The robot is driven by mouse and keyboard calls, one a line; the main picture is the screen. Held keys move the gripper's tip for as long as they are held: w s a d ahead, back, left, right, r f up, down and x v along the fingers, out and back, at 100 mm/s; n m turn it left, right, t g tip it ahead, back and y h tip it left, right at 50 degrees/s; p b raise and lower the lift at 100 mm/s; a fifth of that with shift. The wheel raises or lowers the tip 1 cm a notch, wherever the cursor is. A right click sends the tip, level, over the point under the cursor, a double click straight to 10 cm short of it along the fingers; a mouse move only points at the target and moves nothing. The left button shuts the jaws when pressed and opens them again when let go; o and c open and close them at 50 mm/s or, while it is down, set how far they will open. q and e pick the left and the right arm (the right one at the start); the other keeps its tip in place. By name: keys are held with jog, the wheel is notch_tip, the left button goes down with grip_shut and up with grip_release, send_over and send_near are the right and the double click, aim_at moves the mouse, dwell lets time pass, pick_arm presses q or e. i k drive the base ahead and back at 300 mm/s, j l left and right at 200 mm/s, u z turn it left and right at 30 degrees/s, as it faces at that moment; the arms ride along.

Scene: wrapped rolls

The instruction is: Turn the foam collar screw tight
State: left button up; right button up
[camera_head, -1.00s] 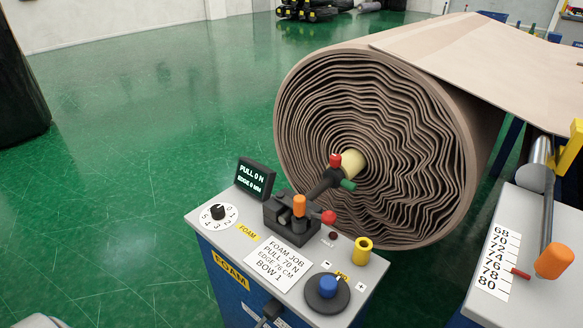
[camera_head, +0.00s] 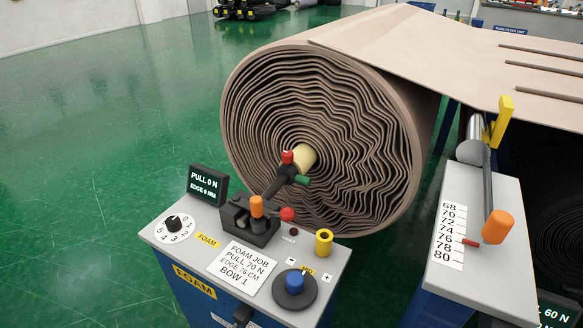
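The foam roll (camera_head: 325,130) is a large brown, wavy-layered roll on a shaft. At its centre is a yellowish core (camera_head: 305,156). A dark collar (camera_head: 285,174) sits on the shaft in front of the core, with a red knob (camera_head: 288,157) on top and a green knob (camera_head: 302,180) at its side. Which of these is the collar screw I cannot tell. The shaft runs down to a dark bearing block (camera_head: 248,222) with an orange handle (camera_head: 257,206) and a red ball knob (camera_head: 287,214). Neither of my grippers is in view.
A second stand (camera_head: 490,275) has a scale and an orange-handled lever (camera_head: 497,225). Green floor is clear at left.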

aim_at(287, 155)
jog(key=j+z, duration=0.25)
jog(key=j, duration=0.35)
jog(key=j+z, duration=0.25)
jog(key=j, duration=0.3)
jog(key=k+j+z, duration=0.1)
jog(key=j+z, duration=0.15)
jog(key=j, duration=0.3)
jog(key=k+j+z, duration=0.2)
jog(key=j, duration=0.35)
jog(key=i+j, duration=0.05)
